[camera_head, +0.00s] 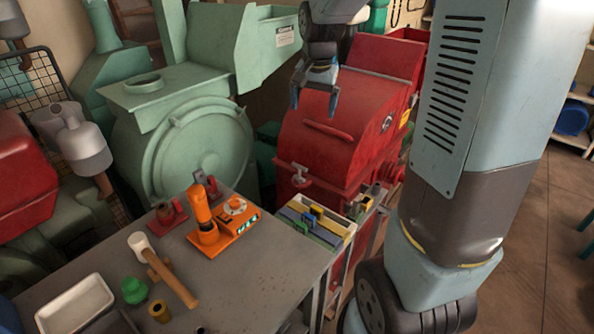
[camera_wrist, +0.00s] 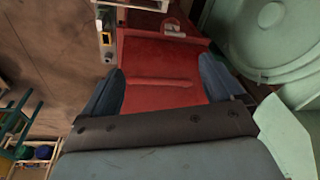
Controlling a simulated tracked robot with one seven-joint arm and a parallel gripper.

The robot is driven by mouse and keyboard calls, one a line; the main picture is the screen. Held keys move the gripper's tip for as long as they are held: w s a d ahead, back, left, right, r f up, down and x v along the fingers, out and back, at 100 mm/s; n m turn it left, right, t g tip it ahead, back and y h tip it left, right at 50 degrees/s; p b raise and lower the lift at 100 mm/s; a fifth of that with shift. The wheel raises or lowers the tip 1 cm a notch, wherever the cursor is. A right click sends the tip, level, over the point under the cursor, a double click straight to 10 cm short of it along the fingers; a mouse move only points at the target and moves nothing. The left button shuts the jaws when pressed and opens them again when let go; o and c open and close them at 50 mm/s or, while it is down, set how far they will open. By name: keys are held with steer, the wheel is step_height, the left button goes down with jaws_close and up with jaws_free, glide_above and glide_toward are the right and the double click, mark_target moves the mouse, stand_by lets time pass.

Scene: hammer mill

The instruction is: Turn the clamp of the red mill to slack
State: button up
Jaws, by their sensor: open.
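The red mill (camera_head: 330,135) stands beyond the workbench, with a sloping cover and a bar handle across it. A small metal clamp with a pale knob (camera_head: 300,175) sits low on its front, near the bench edge. My gripper (camera_head: 315,101) is above the mill's cover, pointing down, with its fingers apart and nothing between them. In the wrist view the red mill (camera_wrist: 165,62) shows between the fingers of my gripper (camera_wrist: 164,84). The clamp (camera_wrist: 173,26) is near the top edge there, beyond the fingertips and apart from them. Its exact setting is too small to tell.
A green mill (camera_head: 195,130) stands left of the red one. Open floor lies at right.

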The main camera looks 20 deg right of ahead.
steer(key=w+f+m+g, duration=0.1)
steer(key=w+f+m, duration=0.1)
steer(key=w+f, duration=0.45)
steer(key=m+g, duration=0.1)
steer(key=m, duration=0.1)
glide_above(300, 169)
steer(key=w, duration=0.1)
step_height(300, 169, down, 11)
step_height(300, 169, down, 14)
steer(key=shift+d+r, duration=0.1)
steer(key=shift+r, duration=0.1)
